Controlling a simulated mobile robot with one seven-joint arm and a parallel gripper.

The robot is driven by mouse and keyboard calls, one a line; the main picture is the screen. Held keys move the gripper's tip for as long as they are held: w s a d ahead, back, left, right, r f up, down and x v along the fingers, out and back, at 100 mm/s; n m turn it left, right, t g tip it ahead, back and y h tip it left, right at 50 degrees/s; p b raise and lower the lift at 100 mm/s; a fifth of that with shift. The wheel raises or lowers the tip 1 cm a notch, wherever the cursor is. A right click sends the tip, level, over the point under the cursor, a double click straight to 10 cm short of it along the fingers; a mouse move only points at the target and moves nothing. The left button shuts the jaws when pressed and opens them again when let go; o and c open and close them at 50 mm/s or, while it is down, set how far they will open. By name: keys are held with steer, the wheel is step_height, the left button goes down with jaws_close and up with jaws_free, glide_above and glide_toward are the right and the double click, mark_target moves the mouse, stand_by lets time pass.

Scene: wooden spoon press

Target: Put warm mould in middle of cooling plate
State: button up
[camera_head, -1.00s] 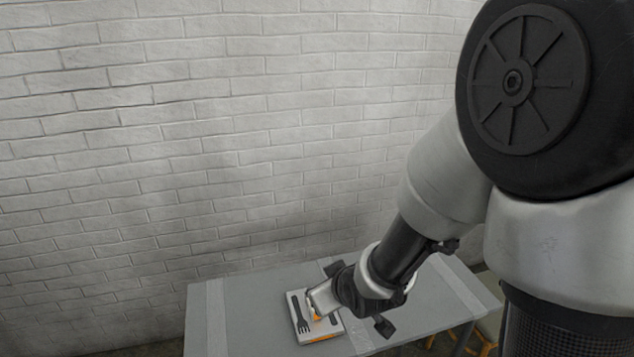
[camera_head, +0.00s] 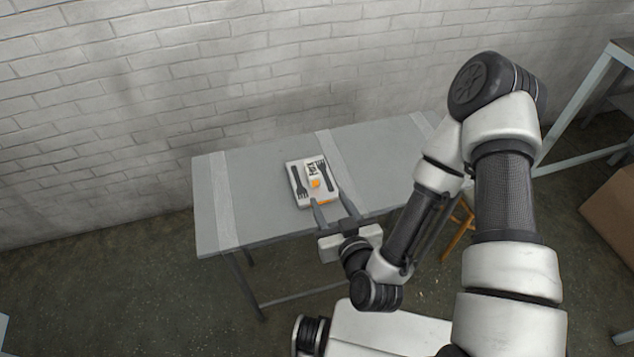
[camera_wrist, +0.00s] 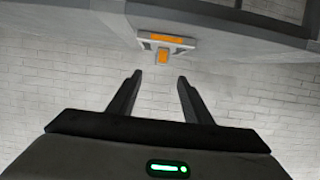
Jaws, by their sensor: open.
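The mould (camera_head: 310,171), a small pale block with dark markings and an orange knob (camera_head: 315,184), sits on the white cooling plate (camera_head: 319,197), around its middle, between two dark fork shapes. The plate lies on the grey table with an orange strip along its front edge. My gripper (camera_head: 328,199) is open and empty, just in front of the plate's near edge and apart from the mould. The upside-down wrist view shows the plate's edge (camera_wrist: 186,43) and the orange knob (camera_wrist: 163,57) beyond my open fingertips (camera_wrist: 160,77).
The grey table (camera_head: 245,185) has free room left and right of the plate. A white brick wall (camera_head: 180,90) stands behind it. An orange-legged stool (camera_head: 459,228) is partly hidden behind my arm. A brown box (camera_head: 612,205) and another table frame (camera_head: 575,110) are at right.

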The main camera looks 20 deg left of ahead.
mark_target(312, 171)
steer(key=b+x, duration=0.4)
steer(key=shift+d+f+b, duration=0.1)
steer(key=shift+f+b, duration=0.2)
steer(key=shift+f, duration=0.1)
steer(key=b+x, duration=0.1)
steer(key=b, duration=0.3)
steer(key=shift+w+f, duration=0.15)
steer(key=shift+w, duration=0.05)
steer(key=x, duration=0.4)
steer(key=shift+r, duration=0.35)
steer(key=shift+a+b+x, duration=0.25)
steer(key=shift+b+x, duration=0.5)
steer(key=shift+x, duration=2.4)
steer(key=shift+s, duration=0.2)
steer(key=shift+c, duration=0.4)
jaws_close()
steer(key=shift+r, duration=0.15)
